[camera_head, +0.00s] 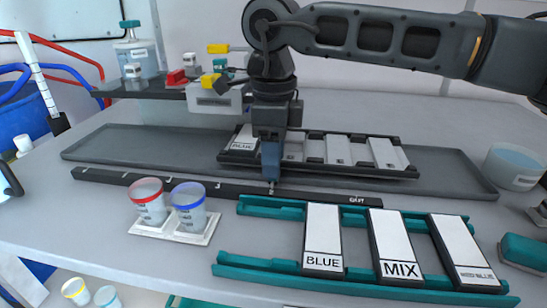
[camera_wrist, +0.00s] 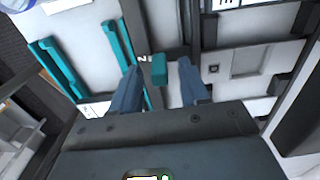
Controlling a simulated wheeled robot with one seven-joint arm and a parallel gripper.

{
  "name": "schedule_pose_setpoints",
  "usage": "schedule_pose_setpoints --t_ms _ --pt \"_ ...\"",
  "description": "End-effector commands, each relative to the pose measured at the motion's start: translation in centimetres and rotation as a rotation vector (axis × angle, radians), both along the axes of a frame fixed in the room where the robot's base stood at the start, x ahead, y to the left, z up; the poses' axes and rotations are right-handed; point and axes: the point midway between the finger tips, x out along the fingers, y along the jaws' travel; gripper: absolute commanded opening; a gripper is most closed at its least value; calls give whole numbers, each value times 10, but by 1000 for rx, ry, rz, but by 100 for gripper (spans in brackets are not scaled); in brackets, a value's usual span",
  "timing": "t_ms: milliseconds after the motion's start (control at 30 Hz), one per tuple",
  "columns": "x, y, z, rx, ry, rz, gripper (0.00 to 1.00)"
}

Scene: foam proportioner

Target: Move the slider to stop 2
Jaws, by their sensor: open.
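A long dark rail (camera_head: 230,188) with small white marks and the word OUT near its right end crosses the table. My gripper (camera_head: 270,172) points down at the rail, right of its middle. In the wrist view a teal block (camera_wrist: 159,70), which looks like the slider, lies between the fingertips of my gripper (camera_wrist: 160,82). The fingers are apart, one on each side of the block; I cannot tell whether they touch it. A white mark like a 2 shows just left of the block. In the head view my gripper hides the block.
A red-rimmed cup (camera_head: 149,202) and a blue-rimmed cup (camera_head: 188,206) stand on a white plate in front of the rail. A teal rack (camera_head: 240,264) with labelled panels is at front right. A grey tray (camera_head: 110,145) with a dark panel rack lies behind. Valves and a bottle stand behind left.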

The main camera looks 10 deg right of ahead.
Motion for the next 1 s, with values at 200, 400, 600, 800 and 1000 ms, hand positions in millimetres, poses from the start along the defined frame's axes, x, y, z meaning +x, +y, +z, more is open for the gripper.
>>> schedule_pose_setpoints --t_ms 200,400,600,800,1000 --pt "1 0 37 -2 -4 0 45" --pt "1 0 61 -2 -3 0 45" --pt "0 0 69 -2 -3 0 45" --pt "0 0 68 -2 -2 0 45" --pt "0 0 68 -2 -2 0 45"
